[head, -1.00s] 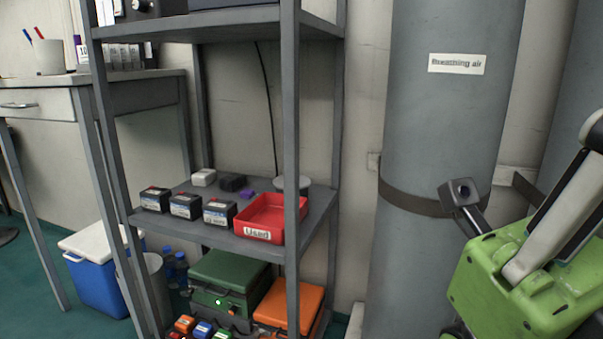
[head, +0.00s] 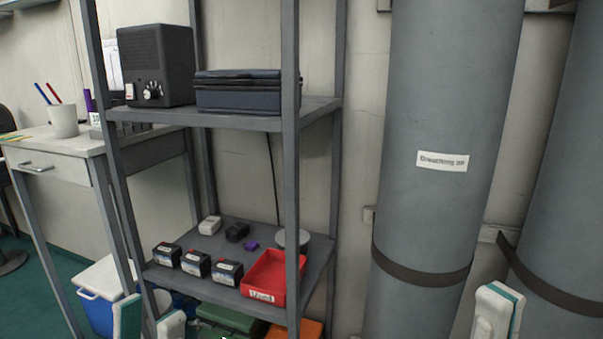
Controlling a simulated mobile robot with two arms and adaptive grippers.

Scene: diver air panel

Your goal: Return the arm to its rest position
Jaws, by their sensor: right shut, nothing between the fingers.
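My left gripper (head: 150,314) shows at the bottom left of the head view. Its two pale fingers with teal edges stand apart with nothing seen between them, in front of the shelf's lower left post. My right gripper (head: 497,311) shows at the bottom right, in front of the gap between the two large grey cylinders. Its fingers are together, pointing up, and it holds nothing. The rest of both arms is below the picture.
A grey metal shelf (head: 240,121) holds a black radio (head: 156,65) and a dark case (head: 240,92) above, several small batteries and a red "Used" tray (head: 268,275) below. A grey cylinder (head: 440,90) stands right, a desk (head: 65,165) left.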

